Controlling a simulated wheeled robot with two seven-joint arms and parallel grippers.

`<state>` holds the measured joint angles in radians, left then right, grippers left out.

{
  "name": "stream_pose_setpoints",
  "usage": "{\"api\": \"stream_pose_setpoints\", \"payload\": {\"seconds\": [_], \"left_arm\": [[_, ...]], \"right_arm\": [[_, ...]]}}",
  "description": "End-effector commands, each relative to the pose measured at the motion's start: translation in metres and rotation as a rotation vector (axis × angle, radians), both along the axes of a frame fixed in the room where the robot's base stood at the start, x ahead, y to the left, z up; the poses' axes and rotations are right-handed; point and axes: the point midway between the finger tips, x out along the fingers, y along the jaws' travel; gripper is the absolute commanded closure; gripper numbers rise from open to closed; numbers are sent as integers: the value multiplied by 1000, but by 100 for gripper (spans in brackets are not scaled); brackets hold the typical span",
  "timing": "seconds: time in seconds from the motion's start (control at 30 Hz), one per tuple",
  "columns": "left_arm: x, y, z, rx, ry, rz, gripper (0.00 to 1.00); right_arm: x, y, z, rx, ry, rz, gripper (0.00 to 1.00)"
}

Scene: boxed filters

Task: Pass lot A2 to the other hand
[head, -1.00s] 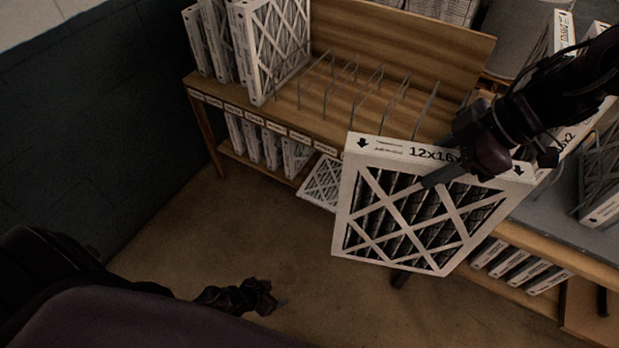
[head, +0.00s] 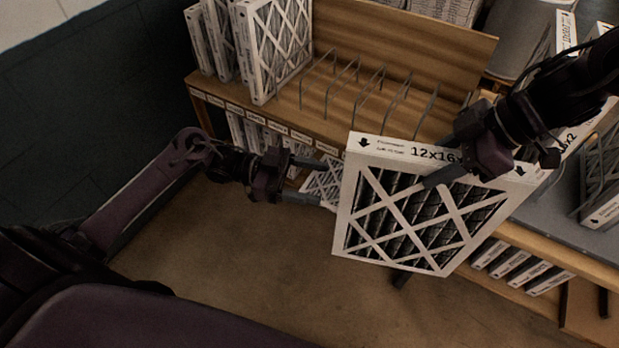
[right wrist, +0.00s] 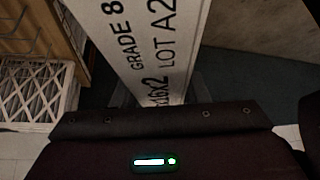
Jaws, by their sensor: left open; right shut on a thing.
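The lot A2 filter (head: 405,225) is a white-framed pleated box with a lattice face and "12x16x" printed on its top edge. In the right wrist view its edge (right wrist: 155,45) reads "GRADE 8" and "LOT A2". My right gripper (head: 440,180) is shut on its upper right part and holds it in the air in front of the shelf. My left gripper (head: 305,180) is open and empty, its fingers pointing at the filter's left side. Its fingertips are close to the left edge; whether they touch cannot be told.
A wooden shelf (head: 284,130) with wire dividers (head: 370,95) stands behind, with several filters (head: 272,50) at its left end and more below. A grey-topped bench (head: 560,215) with filters is at the right. The floor (head: 230,275) at front is clear.

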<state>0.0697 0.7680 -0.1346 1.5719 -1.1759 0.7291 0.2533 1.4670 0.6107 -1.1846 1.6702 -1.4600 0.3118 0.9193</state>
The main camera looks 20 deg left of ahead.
Motion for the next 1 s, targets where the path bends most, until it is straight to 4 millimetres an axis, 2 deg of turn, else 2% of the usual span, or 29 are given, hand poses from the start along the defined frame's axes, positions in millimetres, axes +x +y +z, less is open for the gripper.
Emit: {"api": "stream_pose_setpoints", "payload": {"seconds": [0.1,0.27,0.7,0.83,1.0], "left_arm": [[-6,-4,11,-7,-4,-39,34],[-6,-19,13,-11,-5,-47,34],[7,-98,13,-11,-5,-43,34],[9,-112,13,-10,-4,-43,34],[11,-120,12,-8,-4,-41,34]], "right_arm": [[0,0,0,1,-1,-1,100],[0,0,0,1,-1,-1,100],[0,0,0,1,-1,-1,100],[0,0,0,1,-1,0,100],[0,0,0,1,-1,0,100]]}}
